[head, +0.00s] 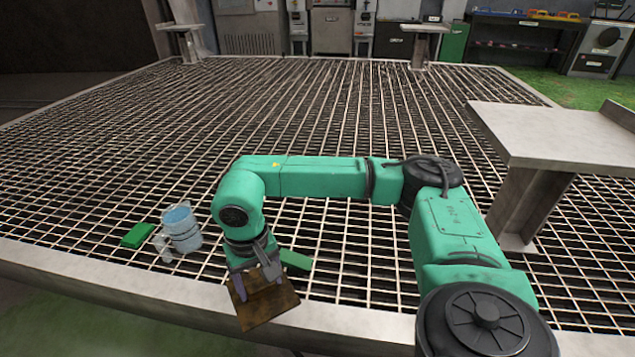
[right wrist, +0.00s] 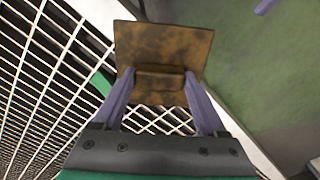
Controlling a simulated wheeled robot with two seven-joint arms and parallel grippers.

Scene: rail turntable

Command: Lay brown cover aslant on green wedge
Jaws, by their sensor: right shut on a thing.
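My right gripper (head: 262,284) is shut on the brown cover (head: 272,308), a flat, stained square plate. It holds the cover tilted over the near rim of the grating. In the right wrist view, the purple fingers (right wrist: 158,98) grip a raised bar on the cover (right wrist: 165,45). A green block (head: 296,261) lies on the grating just right of and behind the gripper, partly hidden by it. A green piece also shows left of the fingers in the right wrist view (right wrist: 102,84). Another green block (head: 137,235) lies farther left. I cannot tell which is the wedge. My left gripper is not seen.
A clear bluish mug (head: 187,243) stands on the grating (head: 330,110) beside the left green block. A grey raised platform (head: 555,135) stands at the right. The pale rim (head: 130,292) borders the near side. The middle of the grating behind my arm is clear.

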